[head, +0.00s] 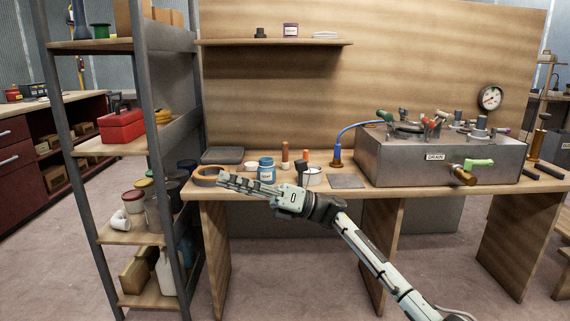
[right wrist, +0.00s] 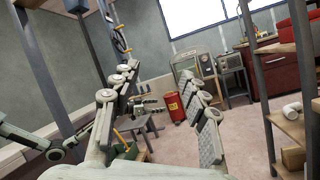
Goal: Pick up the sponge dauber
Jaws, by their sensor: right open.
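I cannot tell for sure which item is the sponge dauber. Small upright items stand on the workbench (head: 432,195) in the head view: a brown one (head: 285,156), an orange-topped one (head: 306,157) and a dark-topped one (head: 301,167). My right gripper (head: 224,180) is open and empty in the head view. It points left across the bench's front edge, in front of a brown ring-shaped roll (head: 206,171). In the right wrist view its open fingers (right wrist: 158,78) have only the distant room between them.
A blue jar (head: 267,167), a white tin (head: 313,176) and a grey pad (head: 346,182) are on the bench. A metal drain box (head: 440,165) fills its right side. A shelf rack (head: 160,140) stands at the left. A red bin (right wrist: 175,106) stands beyond the fingers.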

